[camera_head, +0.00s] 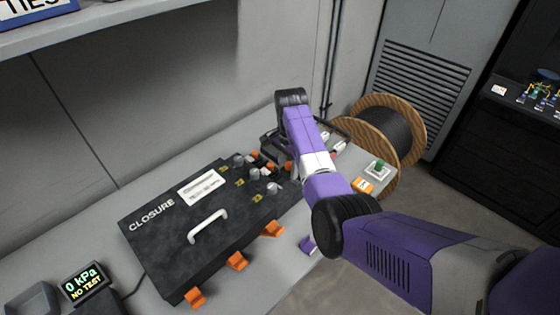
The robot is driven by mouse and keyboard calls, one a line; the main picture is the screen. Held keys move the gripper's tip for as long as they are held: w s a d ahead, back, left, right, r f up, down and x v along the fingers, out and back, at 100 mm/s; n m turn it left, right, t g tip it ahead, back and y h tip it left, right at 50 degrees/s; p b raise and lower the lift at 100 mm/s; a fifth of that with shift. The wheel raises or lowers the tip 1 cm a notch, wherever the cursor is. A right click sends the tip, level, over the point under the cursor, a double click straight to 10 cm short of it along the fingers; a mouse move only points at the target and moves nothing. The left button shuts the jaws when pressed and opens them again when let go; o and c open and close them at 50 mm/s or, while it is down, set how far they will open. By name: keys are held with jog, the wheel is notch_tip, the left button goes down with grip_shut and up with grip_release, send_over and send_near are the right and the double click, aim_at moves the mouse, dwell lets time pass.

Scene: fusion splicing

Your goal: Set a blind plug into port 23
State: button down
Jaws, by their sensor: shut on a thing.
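The black closure box (160,252) lies on the bench at left, marked CLOSURE, with a white label plate and a handle. Its right part carries several grey cylindrical fittings (272,188) with small yellow tags. My purple arm reaches in from the lower right, over the bench beyond the closure. Its black wrist end (291,97) is at the far side. My gripper's fingers are hidden behind the arm, and so is anything in them. I cannot make out a blind plug.
Orange latches (237,261) stick out along the closure's front edge. A dark tray (268,141) with pale pieces sits behind my arm. A green-topped item (379,166) stands at the bench's right end, before a cable reel (412,108). A display (86,281) reads 0 kPa, NO TEST.

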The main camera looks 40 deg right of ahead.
jog(key=shift+w+f+b, duration=0.1)
jog(key=shift+f+b, duration=2.6)
jog(key=shift+f, duration=0.2)
jog(key=c, duration=0.8)
grip_release()
notch_tip(320, 180, up, 8)
jog(key=shift+f+b, duration=0.15)
jog(key=shift+b, duration=0.15)
